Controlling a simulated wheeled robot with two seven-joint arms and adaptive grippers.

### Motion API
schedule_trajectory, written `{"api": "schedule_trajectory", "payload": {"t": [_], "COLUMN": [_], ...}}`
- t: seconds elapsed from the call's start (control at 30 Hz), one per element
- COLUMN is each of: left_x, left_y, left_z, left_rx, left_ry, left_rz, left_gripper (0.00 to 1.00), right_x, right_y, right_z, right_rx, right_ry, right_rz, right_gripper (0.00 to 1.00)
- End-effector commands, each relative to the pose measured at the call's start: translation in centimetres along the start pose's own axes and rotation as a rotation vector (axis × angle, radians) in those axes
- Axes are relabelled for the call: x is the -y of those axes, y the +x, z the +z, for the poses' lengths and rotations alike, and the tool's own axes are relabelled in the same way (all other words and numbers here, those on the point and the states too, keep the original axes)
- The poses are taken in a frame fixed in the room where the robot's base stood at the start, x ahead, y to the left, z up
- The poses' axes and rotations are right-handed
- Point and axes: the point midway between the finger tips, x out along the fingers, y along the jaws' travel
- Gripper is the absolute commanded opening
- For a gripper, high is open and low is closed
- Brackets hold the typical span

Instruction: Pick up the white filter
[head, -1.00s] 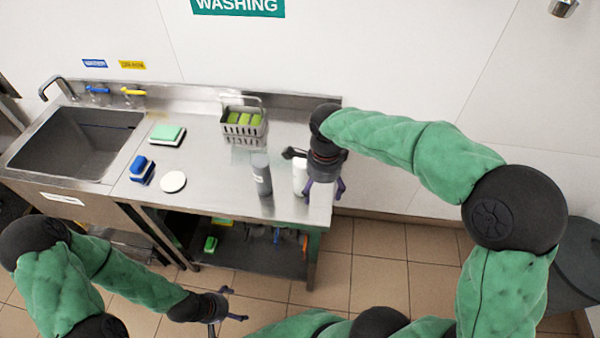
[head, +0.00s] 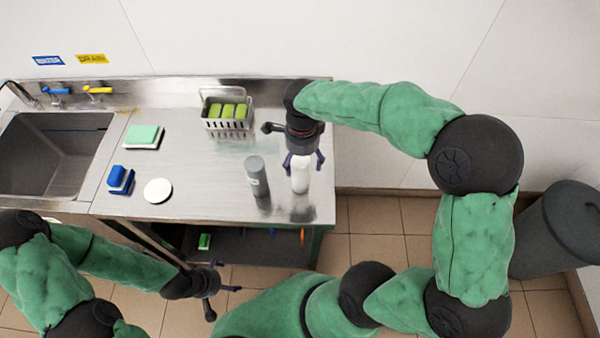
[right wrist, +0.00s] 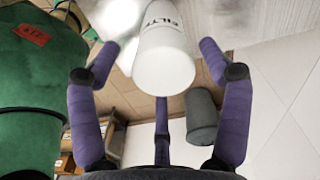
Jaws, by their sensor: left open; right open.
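The white filter (head: 300,178) is an upright white cylinder near the right end of the steel counter. In the right wrist view the filter (right wrist: 164,62) shows dark lettering that begins "FILT". My right gripper (head: 304,161) is open at the filter, its purple fingers spread to either side. In the wrist view the fingertips flank the filter with gaps, and I see no firm contact. My left gripper (head: 226,288) is open and empty, low in front of the counter, away from the filter.
A grey bottle (head: 257,176) stands close left of the filter. A metal basket (head: 228,126) with green items is behind it. A white disc (head: 157,190), a blue brush (head: 121,180), a green-topped sponge (head: 144,137) and the sink (head: 50,155) are further left. A dark bin (head: 560,230) stands right.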

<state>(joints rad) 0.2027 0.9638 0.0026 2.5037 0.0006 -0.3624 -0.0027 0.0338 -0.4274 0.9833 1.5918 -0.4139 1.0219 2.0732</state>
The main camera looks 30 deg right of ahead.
Motion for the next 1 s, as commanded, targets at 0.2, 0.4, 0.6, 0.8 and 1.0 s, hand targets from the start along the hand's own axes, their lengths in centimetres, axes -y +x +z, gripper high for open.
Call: {"api": "schedule_trajectory", "payload": {"t": [0.2,0.4,0.6,0.8,1.0], "left_x": [0.1,0.3,0.4,0.4,0.4], "left_y": [0.2,0.8,1.2,1.1,1.1], "left_z": [0.0,-0.1,-0.1,-0.1,-0.1], "left_rx": [-0.001,-0.001,-0.001,-0.001,-0.001], "left_ry": [0.000,0.000,0.000,0.000,0.000], "left_rz": [0.000,0.000,0.000,0.000,0.000], "left_gripper": [0.95,0.95,0.95,0.95,0.95], "right_x": [0.1,0.3,0.5,0.5,0.5], "right_y": [1.1,3.5,5.7,5.8,5.8], "right_z": [0.1,0.3,0.3,0.3,0.3], "right_rx": [0.000,0.000,0.000,0.000,0.000], "right_ry": [0.000,-0.001,0.000,0.000,-0.001], "right_rz": [0.000,0.003,0.000,-0.001,0.000], "right_gripper": [0.79,0.79,0.79,0.79,0.31]}}
